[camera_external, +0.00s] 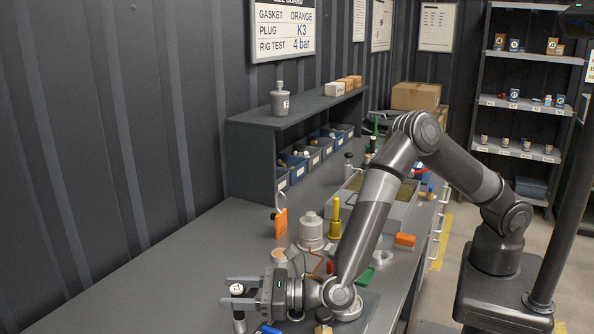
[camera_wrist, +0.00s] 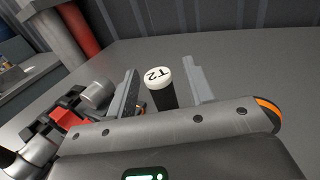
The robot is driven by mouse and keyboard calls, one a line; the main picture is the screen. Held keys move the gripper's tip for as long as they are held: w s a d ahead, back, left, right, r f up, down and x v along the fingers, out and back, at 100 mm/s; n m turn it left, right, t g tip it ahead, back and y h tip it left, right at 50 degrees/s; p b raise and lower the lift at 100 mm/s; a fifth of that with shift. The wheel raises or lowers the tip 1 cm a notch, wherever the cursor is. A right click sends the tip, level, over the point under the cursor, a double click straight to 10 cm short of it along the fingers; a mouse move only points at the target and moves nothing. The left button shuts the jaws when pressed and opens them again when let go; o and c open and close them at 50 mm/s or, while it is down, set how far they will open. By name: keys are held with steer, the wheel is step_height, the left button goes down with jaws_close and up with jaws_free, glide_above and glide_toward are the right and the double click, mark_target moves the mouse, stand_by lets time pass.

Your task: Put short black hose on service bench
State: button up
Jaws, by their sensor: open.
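A short, upright black cylinder with a white top (camera_external: 238,289) stands near the front of the grey bench (camera_external: 150,280). My gripper (camera_external: 227,291) is open, with one finger on each side of the cylinder. In the wrist view my gripper (camera_wrist: 162,70) shows a clear gap between the cylinder and the right finger. The cylinder's lower part is partly hidden by the gripper.
A raised shelf with bins (camera_external: 300,165) stands at the back. The bench's left side is clear.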

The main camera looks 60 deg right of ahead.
steer(key=shift+c, duration=0.5)
jaws_close()
steer(key=shift+r, duration=0.1)
